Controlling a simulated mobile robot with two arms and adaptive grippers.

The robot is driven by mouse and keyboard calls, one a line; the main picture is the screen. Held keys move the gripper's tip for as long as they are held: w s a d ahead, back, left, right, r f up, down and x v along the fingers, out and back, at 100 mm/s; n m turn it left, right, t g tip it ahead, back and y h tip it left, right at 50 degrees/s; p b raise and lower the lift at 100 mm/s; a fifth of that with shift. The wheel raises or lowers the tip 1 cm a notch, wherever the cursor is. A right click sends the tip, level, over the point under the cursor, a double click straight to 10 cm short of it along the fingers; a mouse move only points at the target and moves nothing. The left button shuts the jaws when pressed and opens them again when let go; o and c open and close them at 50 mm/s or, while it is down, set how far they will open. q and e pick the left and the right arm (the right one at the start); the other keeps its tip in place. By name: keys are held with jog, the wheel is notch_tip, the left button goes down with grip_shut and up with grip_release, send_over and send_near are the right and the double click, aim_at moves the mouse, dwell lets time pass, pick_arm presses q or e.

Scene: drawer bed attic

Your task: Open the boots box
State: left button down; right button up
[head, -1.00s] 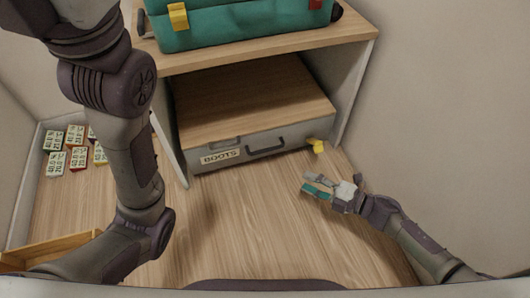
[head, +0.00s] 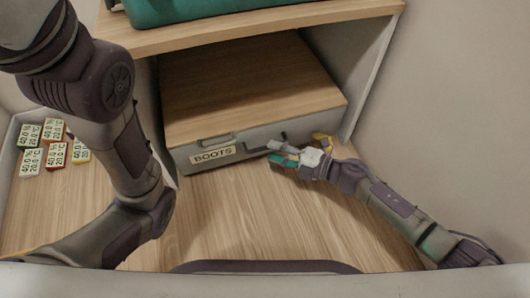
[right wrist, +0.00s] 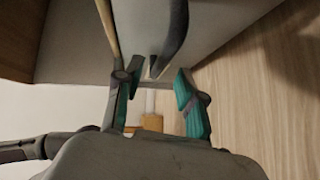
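The boots box (head: 255,100) is a wide grey drawer with a wooden top and a "BOOTS" label (head: 213,154). It sits under a wooden shelf, its front facing me. A dark handle (head: 268,142) is on the right part of its front. My right gripper (head: 276,153) is at the front, beside that handle. In the right wrist view the teal-padded fingers (right wrist: 158,98) are apart, with the dark handle (right wrist: 175,35) just ahead of them. Contact with the handle cannot be told. My left arm crosses the left side of the head view; its gripper is out of frame.
A teal case (head: 200,8) rests on the shelf (head: 300,25) above. A yellow object (head: 323,139) lies near the box's right corner, behind my right gripper. The wooden floor (head: 225,210) before the box is clear.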

aim_at(267, 149)
jog(key=shift+b+x, duration=0.7)
jog(key=shift+x, duration=1.25)
grip_shut()
jog(key=shift+d, duration=0.1)
